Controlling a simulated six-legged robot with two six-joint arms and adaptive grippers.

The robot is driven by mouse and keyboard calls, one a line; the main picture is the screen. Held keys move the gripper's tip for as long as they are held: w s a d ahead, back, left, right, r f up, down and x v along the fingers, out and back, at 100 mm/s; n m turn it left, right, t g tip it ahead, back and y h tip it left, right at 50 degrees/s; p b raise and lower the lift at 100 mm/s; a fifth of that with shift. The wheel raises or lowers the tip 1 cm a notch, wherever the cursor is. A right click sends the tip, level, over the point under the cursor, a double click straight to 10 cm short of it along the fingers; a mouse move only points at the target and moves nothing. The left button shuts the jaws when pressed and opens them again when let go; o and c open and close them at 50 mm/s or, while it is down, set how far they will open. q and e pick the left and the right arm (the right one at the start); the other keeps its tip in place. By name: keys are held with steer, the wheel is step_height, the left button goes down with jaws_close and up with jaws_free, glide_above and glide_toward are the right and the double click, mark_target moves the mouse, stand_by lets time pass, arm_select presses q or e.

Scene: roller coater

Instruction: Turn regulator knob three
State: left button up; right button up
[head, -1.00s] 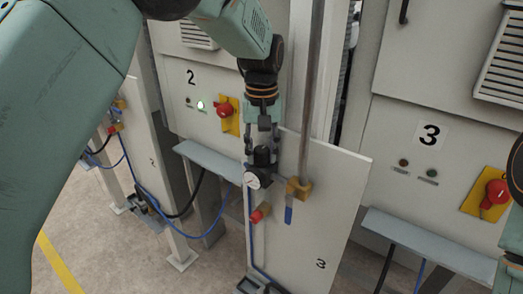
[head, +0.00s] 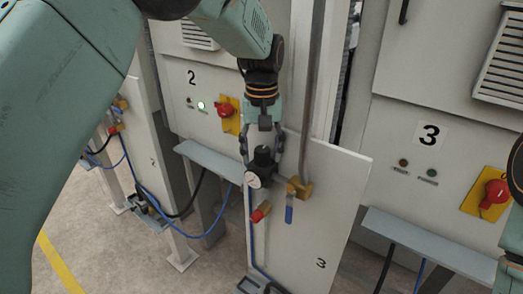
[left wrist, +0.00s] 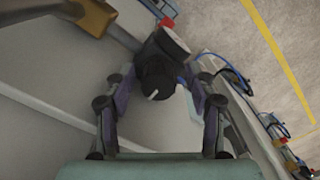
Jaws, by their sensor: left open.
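The black regulator knob (head: 262,155) tops the regulator on the white panel marked 3 (head: 325,215), with a round white-faced gauge (head: 252,180) below it. My left gripper (head: 261,158) points down over it, open, with one finger on each side of the knob. In the left wrist view the knob (left wrist: 155,80) shows a white mark on top. It lies between the spread fingers (left wrist: 162,84), with visible gaps, and nothing is gripped. My right gripper does not show; only part of my right arm is at the right edge of the head view.
A brass valve (head: 299,188) with a blue lever and a vertical pipe (head: 312,90) stand close right of the regulator. A red-ended fitting (head: 260,214) is below. Grey ledges (head: 430,245) and cabinets 2 and 3 stand behind. Open floor (head: 110,225) lies at left.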

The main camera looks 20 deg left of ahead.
mark_target(261, 150)
arm_select(q)
steer(key=shift+w, duration=0.1)
steer(key=shift+r, duration=4)
